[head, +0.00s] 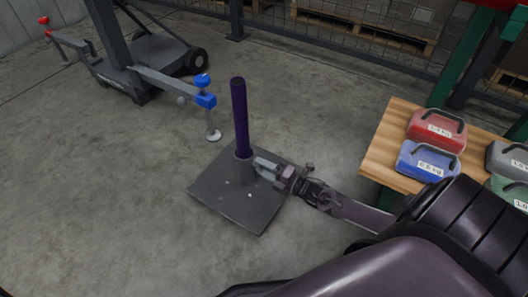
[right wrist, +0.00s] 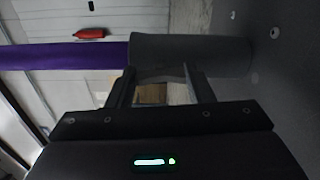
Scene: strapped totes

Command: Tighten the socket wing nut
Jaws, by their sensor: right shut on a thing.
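A dark purple pole (head: 240,118) stands upright in a grey socket (head: 244,168) on a square dark base plate (head: 225,197). My right gripper (head: 262,167) reaches the socket's right side. In the right wrist view its two fingers (right wrist: 157,78) come up against the grey socket tube (right wrist: 195,52), with the purple pole (right wrist: 65,56) entering it from the left. The right gripper is shut on the small grey wing nut (right wrist: 160,70) at the socket's side, which is mostly hidden between the fingers. I cannot tell how tight it is. My left gripper is not in view.
A wheeled machine (head: 150,60) with a blue-ended leg (head: 205,98) stands behind left. The floor left of the plate is clear.

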